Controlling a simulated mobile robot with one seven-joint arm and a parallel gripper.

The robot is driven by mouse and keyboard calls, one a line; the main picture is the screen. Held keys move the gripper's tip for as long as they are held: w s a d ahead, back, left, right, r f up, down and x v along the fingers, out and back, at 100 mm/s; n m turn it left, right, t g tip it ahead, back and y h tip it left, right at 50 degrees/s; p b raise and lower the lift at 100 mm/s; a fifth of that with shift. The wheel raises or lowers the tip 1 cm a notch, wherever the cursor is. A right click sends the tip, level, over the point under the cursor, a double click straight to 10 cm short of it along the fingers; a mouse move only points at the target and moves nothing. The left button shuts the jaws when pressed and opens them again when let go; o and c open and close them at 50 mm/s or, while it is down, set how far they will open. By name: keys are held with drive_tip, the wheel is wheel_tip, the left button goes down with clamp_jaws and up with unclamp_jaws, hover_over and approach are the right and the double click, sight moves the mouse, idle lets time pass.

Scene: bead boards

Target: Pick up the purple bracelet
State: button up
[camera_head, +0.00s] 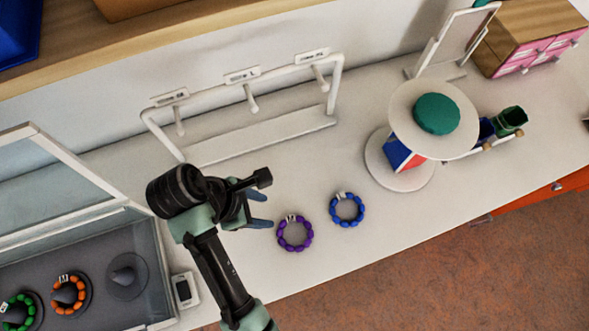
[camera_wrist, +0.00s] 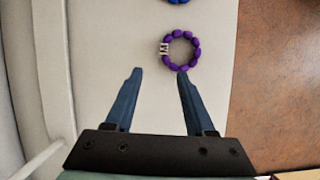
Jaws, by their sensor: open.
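The purple bracelet (camera_head: 295,233) is a ring of purple beads with a small pale tag, lying flat on the white counter. It also shows in the wrist view (camera_wrist: 181,50), just beyond the fingertips and a little right of the middle between them. My gripper (camera_head: 262,209) is to the left of the bracelet in the head view. In the wrist view my gripper (camera_wrist: 159,72) has its two blue fingers apart with nothing between them. The right fingertip appears close to the bracelet's near edge; I cannot tell whether they touch.
A blue bracelet (camera_head: 347,210) lies right of the purple one. A white rack with pegs (camera_head: 262,140) stands behind. A two-tier stand (camera_head: 400,180) is at right. A glass-lidded case (camera_head: 150,265) holds orange (camera_head: 68,295) and green (camera_head: 17,312) bracelets. The counter's front edge is near.

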approach(291, 219)
drive_tip(key=f, duration=0.2)
drive_tip(key=shift+w+d+f, duration=0.2)
drive_tip(key=shift+w+f, duration=0.2)
drive_tip(key=shift+d+p+x, duration=0.15)
drive_tip(key=shift+p+x, duration=0.3)
drive_tip(key=shift+x, duration=0.9)
drive_tip(key=shift+d+p+x, duration=0.15)
drive_tip(key=shift+p+x, duration=0.25)
drive_tip(key=shift+x, duration=0.95)
drive_tip(key=shift+s+r, duration=0.15)
drive_tip(key=shift+s, duration=0.05)
drive_tip(key=shift+c, duration=0.2)
clamp_jaws()
